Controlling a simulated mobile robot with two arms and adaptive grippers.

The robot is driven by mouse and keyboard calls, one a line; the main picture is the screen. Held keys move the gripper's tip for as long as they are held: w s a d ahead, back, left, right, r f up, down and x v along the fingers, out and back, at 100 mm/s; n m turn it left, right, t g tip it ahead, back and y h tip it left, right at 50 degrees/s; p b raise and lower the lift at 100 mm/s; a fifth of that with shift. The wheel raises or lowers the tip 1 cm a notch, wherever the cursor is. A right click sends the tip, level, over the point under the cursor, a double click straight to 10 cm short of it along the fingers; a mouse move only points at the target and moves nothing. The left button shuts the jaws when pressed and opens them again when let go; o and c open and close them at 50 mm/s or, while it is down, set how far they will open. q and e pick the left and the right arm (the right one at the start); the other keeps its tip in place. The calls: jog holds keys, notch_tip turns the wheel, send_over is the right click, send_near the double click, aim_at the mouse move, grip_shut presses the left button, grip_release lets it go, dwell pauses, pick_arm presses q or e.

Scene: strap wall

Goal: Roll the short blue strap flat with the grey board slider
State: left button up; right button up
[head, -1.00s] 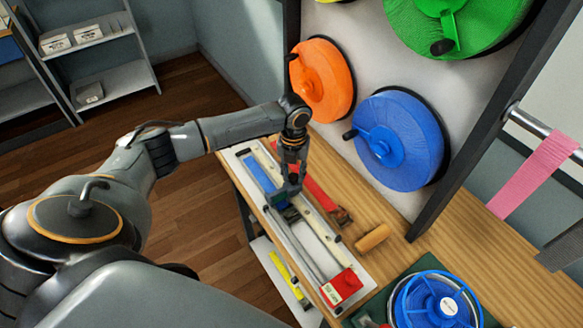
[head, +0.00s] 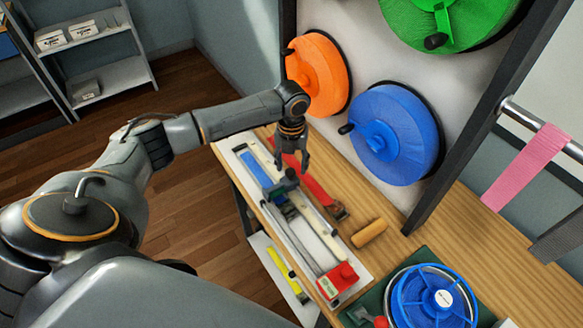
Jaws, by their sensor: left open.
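The short blue strap (head: 256,168) lies lengthwise on the far end of the long white board (head: 318,286) on the workbench. The slider (head: 282,190), a dark grey-green block with a knob on top, sits across the board's rails at the near end of the visible strap. Any strap under the slider is hidden. My left gripper (head: 291,168) is open and empty, pointing down just above the slider's knob, seemingly apart from it. My right gripper is not in view.
A red block (head: 338,280) sits at the board's near end. A red strap with a buckle (head: 337,210) and a wooden roller (head: 370,233) lie beside the board. A blue reel (head: 432,302) stands on a green mat. Orange, blue and green spools hang behind.

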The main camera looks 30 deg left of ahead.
pick_arm(q)
notch_tip(320, 180, up, 10)
dwell(0.3)
jog(key=shift+d, duration=0.1)
jog(key=shift+f, duration=0.1)
